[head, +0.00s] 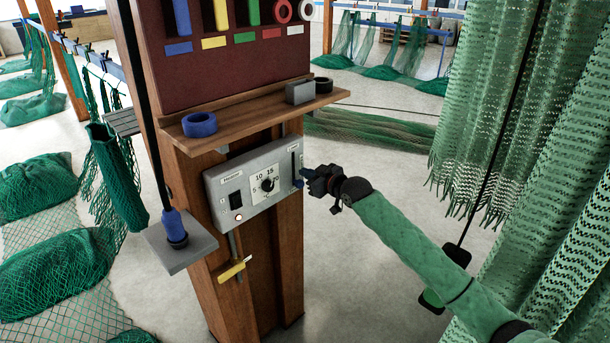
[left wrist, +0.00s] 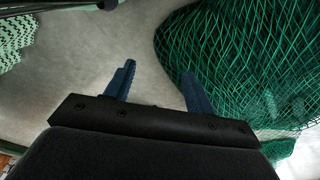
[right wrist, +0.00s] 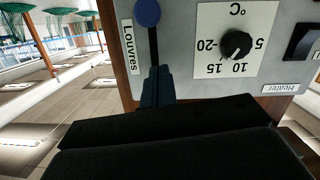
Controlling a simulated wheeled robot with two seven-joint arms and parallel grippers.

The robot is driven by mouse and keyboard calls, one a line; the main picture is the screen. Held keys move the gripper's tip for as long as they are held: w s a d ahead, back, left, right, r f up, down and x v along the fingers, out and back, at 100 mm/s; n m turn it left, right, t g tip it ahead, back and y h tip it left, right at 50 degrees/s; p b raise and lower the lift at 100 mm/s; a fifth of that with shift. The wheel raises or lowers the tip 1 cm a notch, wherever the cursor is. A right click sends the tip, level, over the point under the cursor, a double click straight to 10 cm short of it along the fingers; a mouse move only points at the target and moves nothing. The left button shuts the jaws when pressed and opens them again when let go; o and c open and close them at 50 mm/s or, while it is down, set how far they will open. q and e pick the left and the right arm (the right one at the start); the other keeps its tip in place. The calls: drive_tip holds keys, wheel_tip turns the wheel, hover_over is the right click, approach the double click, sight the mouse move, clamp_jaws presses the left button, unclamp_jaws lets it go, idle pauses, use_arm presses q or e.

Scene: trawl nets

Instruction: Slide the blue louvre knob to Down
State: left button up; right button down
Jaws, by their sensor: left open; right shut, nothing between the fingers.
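The grey control box (head: 226,188) is fixed to the wooden post. Its louvre slot, labelled "Louvres" in the right wrist view, is at the box's right end. The round blue louvre knob (right wrist: 147,12) is at the slot's lower end; that view is upside down, so it shows near the top. In the head view the blue knob (head: 299,184) is small, just below my right fingertips. My right gripper (head: 304,174) is shut and empty at the slot, above the knob; the fingers (right wrist: 157,74) seem apart from the knob. My left gripper (left wrist: 158,82) is open and empty, outside the head view.
A dial (head: 267,185) and a black switch (head: 236,201) sit left of the slot. A yellow-handled valve (head: 233,270) hangs below. A wooden shelf (head: 255,110) juts out above. Green nets (head: 500,90) hang at right; a net (left wrist: 240,60) is beside my left gripper.

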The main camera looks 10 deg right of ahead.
use_arm(q)
wheel_tip(320, 180, up, 10)
drive_tip(key=w+d+b, duration=0.2)
drive_tip(key=b, duration=0.1)
drive_tip(key=shift+d+f, duration=0.15)
drive_tip(key=shift+f, duration=0.05)
use_arm(e)
drive_tip(key=v, duration=0.8)
drive_tip(key=shift+s, duration=0.3)
drive_tip(key=shift+d, duration=0.2)
